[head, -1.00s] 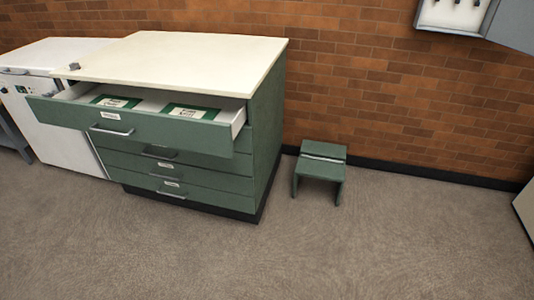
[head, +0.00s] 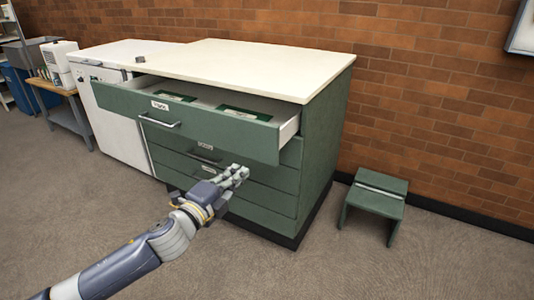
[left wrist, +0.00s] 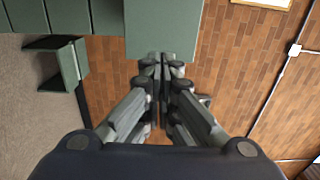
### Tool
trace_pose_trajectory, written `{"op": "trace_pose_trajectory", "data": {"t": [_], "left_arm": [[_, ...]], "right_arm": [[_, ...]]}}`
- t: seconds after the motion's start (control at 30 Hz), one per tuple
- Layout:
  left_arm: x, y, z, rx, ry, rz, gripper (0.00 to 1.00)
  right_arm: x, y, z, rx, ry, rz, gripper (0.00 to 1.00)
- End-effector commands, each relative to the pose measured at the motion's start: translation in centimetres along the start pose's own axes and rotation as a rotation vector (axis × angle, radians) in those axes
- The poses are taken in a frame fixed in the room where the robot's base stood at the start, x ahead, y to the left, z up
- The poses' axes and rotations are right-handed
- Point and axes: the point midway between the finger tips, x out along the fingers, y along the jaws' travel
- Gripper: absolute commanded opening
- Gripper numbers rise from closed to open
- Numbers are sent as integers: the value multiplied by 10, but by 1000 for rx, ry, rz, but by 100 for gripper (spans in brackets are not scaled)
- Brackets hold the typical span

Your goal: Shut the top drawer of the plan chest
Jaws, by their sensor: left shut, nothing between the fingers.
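The green plan chest (head: 325,150) with a cream top stands against the brick wall in the head view. Its top drawer (head: 205,122) is pulled out and holds two green-and-white items (head: 243,113). The drawer's bar handle (head: 160,120) is on the left part of its front. My left gripper (head: 240,173) is shut and empty, in front of the lower drawers and below the top drawer's right part. In the left wrist view its fingers (left wrist: 165,65) are together, with a green panel (left wrist: 163,30) beyond them. My right gripper is not in view.
A green step stool (head: 375,205) stands on the floor right of the chest. A white cabinet (head: 118,115) adjoins its left side. A bench (head: 65,110) is further left. The carpet in front is open, and a wall cabinet (head: 522,30) hangs at upper right.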

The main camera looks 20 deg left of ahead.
Motion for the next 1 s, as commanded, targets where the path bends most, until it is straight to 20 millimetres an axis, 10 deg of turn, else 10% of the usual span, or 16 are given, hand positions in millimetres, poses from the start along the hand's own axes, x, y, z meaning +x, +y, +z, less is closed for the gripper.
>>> {"op": "trace_pose_trajectory", "data": {"t": [1.0], "left_arm": [[120,0,0,-1,-1,0,0]], "right_arm": [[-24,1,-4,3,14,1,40]]}}
